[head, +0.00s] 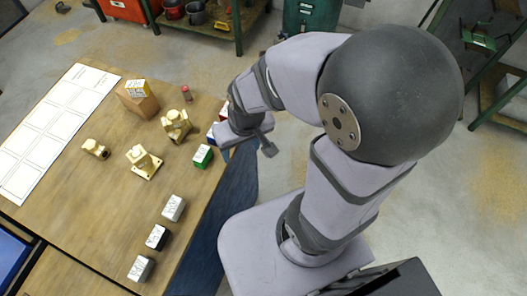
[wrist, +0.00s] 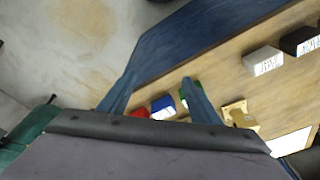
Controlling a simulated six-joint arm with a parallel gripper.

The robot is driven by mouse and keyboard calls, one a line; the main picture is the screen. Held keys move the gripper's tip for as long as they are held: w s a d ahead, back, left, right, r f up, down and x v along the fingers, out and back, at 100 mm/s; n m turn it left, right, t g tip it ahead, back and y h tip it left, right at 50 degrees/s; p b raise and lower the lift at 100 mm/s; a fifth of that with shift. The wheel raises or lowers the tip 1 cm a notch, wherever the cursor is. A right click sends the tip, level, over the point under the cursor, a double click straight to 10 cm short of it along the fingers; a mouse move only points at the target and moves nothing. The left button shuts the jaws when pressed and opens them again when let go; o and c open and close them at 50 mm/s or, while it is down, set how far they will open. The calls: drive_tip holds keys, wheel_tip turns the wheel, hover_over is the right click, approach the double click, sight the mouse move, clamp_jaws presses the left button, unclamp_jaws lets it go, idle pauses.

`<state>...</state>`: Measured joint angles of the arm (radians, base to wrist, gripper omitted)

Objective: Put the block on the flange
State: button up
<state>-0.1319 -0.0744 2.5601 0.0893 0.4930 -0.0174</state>
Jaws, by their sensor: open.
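My gripper (head: 262,138) (wrist: 158,79) is open and empty beside the table edge, its fingers spread in the wrist view. Several small blocks have labelled tops: green (head: 203,156), blue (head: 211,134), red (head: 223,113), white (head: 173,208), black (head: 157,237), grey (head: 141,268) and yellow (head: 137,88). I cannot tell which one is meant. In the wrist view the red (wrist: 139,112), blue (wrist: 162,104) and green blocks show between or behind the fingers, the green partly hidden. A brass part with a square flange (head: 150,170) stands on the table left of the green block.
The yellow block sits on a wooden box (head: 140,104). A brass valve body (head: 176,125), a smaller brass fitting (head: 96,149) and a small red cylinder (head: 187,93) stand nearby. A white printed sheet (head: 55,125) lies at the left. The table (head: 110,205) is clear at front left.

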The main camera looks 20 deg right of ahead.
drive_tip(key=s+d+r+g, duration=0.1)
drive_tip(key=s+d, duration=0.3)
drive_tip(key=shift+s+d+m+g+h, duration=0.15)
drive_tip(key=shift+d+m+g+h, duration=0.15)
drive_tip(key=shift+m+g+h, duration=0.1)
